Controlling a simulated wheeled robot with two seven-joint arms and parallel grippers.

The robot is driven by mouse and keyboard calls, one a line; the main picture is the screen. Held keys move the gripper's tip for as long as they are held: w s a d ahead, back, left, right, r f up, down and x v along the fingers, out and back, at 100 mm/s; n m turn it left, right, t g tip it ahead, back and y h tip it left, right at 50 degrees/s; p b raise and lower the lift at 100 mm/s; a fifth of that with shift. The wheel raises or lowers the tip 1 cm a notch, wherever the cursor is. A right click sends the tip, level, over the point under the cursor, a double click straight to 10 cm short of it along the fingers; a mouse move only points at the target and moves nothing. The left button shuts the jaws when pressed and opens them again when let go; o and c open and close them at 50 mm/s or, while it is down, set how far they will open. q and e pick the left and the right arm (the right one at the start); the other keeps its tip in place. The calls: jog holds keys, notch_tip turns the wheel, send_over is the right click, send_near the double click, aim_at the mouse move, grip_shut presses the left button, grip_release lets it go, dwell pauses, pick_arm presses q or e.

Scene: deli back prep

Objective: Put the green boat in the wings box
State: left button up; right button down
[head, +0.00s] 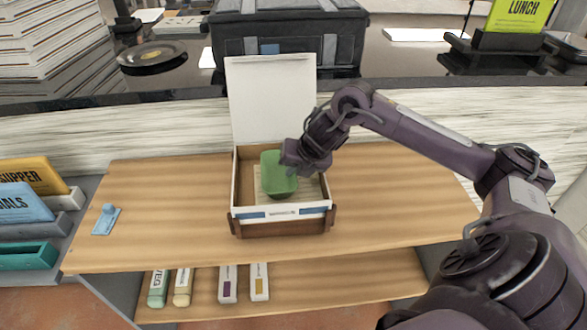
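The green boat (277,178) is a small green tray. It is tilted on edge inside the opening of the open white box (281,214), whose lid (272,98) stands upright at the back. My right gripper (290,160) reaches in from the right and meets the boat's upper right edge. Its fingers seem closed on that edge, though the fingertips are mostly hidden. The box sits in a brown holder (283,230) on the wooden shelf. Whether the boat touches the box floor is hard to tell. My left gripper is not in view.
A light blue knobbed piece (106,219) lies on the wooden shelf (160,200) at left. Several labelled packages lie on the lower shelf. A black bag (288,35) stands on the counter behind the lid.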

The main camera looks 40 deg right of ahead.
jog(key=shift+f+b, duration=0.3)
jog(key=shift+f, duration=0.15)
dwell(0.3)
jog(key=c, duration=1.6)
grip_release()
jog(key=shift+r, duration=0.15)
jog(key=shift+r+p, duration=3.95)
jog(key=shift+r, duration=0.45)
